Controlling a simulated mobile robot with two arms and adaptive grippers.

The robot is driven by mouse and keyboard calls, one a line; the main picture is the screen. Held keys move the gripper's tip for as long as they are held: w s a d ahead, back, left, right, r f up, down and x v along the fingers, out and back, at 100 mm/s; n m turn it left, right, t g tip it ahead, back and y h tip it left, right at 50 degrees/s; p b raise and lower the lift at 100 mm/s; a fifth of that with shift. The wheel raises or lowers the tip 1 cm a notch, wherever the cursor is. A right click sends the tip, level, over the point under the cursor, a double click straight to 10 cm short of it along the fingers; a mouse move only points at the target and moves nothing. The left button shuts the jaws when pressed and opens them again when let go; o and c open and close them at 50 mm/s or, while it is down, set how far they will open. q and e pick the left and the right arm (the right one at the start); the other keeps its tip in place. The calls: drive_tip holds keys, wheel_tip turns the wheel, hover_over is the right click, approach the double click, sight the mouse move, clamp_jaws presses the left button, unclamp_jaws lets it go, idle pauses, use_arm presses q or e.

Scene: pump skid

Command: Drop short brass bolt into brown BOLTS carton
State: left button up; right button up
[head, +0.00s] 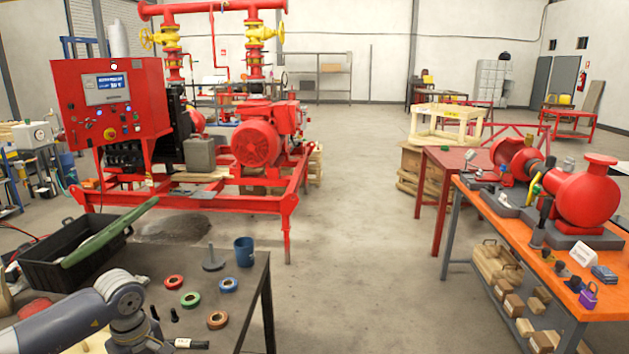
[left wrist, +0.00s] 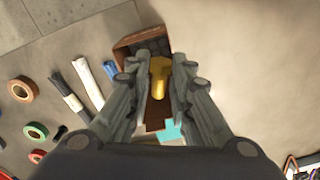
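In the left wrist view my left gripper (left wrist: 159,82) points down, its two fingers closed in on either side of the short brass bolt (left wrist: 158,75). The bolt is yellow, with its wider head toward the top of the picture. Behind and below it is a brown open carton (left wrist: 124,50) with dark pieces inside. The bolt appears held over the carton; the height gap is hard to judge. No lettering on the carton is readable. In the head view my left arm reaches in at lower left, but its fingertips and the carton are not visible. My right gripper is not in view.
Tape rolls lie on the grey table, red (head: 174,282), green (head: 190,299), blue (head: 228,285) and brown (head: 217,320). A blue cup (head: 244,251) and a black crate (head: 48,262) stand behind. An orange bench (head: 520,236) is at right, with open floor between.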

use_arm(q)
drive_tip(key=o, duration=0.4)
wheel_tip(320, 180, up, 12)
idle(0.5)
